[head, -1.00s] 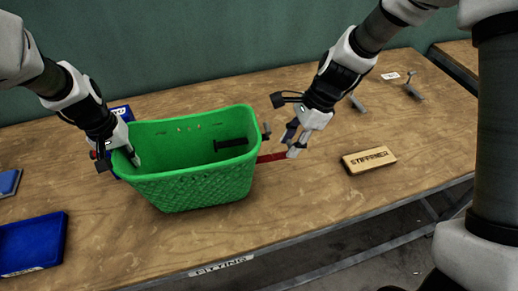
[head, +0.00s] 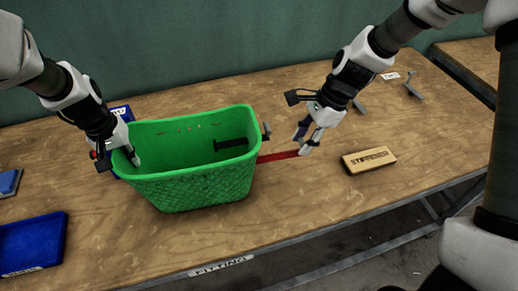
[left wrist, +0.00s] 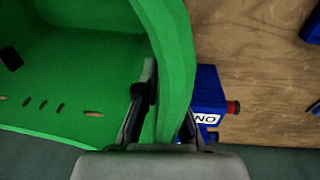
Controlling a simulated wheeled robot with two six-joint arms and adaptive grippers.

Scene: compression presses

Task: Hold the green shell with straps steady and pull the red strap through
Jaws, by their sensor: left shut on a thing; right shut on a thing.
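The green shell (head: 200,186) stands upright on the wooden table like an open basket with small slots in its walls. My left gripper (head: 130,157) is shut on its left rim; in the left wrist view the fingers (left wrist: 163,105) straddle the green wall (left wrist: 175,60). The red strap (head: 278,156) sticks out of the shell's right side, low above the table. My right gripper (head: 305,143) is shut on the strap's outer end, to the right of the shell. A dark strap piece (head: 232,144) shows inside the shell, with a grey end (head: 266,131) outside the right wall.
A wooden block with dark lettering (head: 368,161) lies right of my right gripper. Grey metal pieces (head: 413,90) stand at the back right. A blue tray (head: 35,243) sits front left. A blue box (left wrist: 207,95) stands behind the shell's left rim.

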